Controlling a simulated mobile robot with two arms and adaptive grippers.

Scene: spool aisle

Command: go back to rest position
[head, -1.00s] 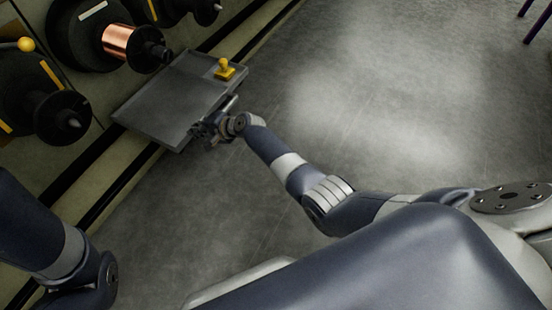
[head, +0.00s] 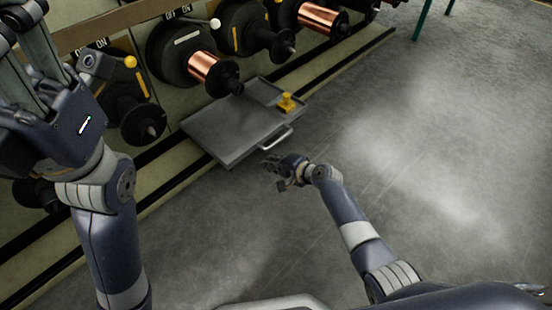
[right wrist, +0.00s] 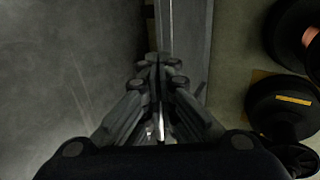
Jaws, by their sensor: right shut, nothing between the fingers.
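My right gripper (head: 270,166) is shut and empty in the head view. It hangs over the floor just in front of the grey tray's handle, apart from it. In the right wrist view its fingers (right wrist: 158,68) are together with nothing between them. My left gripper (head: 38,62) is large and close at the upper left of the head view, pointing up. Its fingertips run to the picture edge, so I cannot tell if it is open.
A grey tray (head: 222,133) with a handle (head: 275,139) juts out from the machine row; a yellow piece (head: 287,102) sits in its right part. Copper spools (head: 206,67) and black hubs (head: 130,108) line the wall. The floor (head: 400,170) at the right is clear.

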